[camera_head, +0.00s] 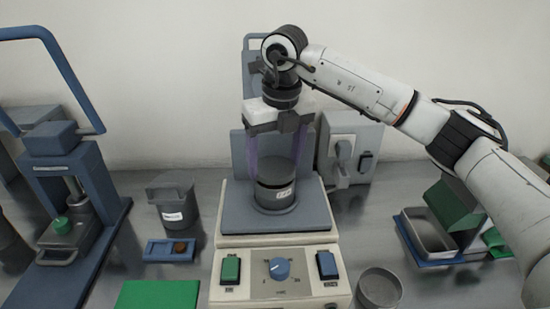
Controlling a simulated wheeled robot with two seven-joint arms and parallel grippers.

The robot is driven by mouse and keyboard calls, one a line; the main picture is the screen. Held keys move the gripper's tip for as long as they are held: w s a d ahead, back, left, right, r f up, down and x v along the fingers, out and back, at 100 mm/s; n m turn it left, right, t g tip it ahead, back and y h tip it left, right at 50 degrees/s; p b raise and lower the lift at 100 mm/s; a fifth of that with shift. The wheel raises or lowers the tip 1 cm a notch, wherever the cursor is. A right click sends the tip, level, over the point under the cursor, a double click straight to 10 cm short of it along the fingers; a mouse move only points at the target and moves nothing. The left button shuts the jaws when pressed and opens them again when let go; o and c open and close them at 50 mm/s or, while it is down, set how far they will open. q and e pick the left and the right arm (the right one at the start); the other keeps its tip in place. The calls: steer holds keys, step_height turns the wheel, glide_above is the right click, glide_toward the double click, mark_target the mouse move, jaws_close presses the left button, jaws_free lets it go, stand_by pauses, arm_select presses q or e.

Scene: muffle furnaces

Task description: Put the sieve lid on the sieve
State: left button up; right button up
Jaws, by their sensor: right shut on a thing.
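The sieve (275,197) is a dark grey cylinder with a white label, standing upright on the plate of the shaker (233,213) in the middle. The sieve lid (276,172) looks like the dark round top between my fingers, at the sieve's top. I cannot tell whether it rests fully on the sieve or sits just above it. My right gripper (277,174) points straight down over the sieve, its purplish fingers on both sides of the lid and shut on it. My left gripper is not in view.
An open round grey dish (380,289) stands right of the shaker's front. A grey labelled container (176,205), a small blue tray (169,250) and a green mat (158,295) are on the left. A blue press (72,180) stands far left; a grey bin (430,235) is at right.

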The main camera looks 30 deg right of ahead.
steer(key=shift+f, duration=0.45)
stand_by(0.3)
steer(key=o, duration=1.4)
steer(key=shift+r, duration=0.2)
steer(key=shift+r+p, duration=2.4)
steer(key=shift+r, duration=1)
steer(key=shift+s+f, duration=0.1)
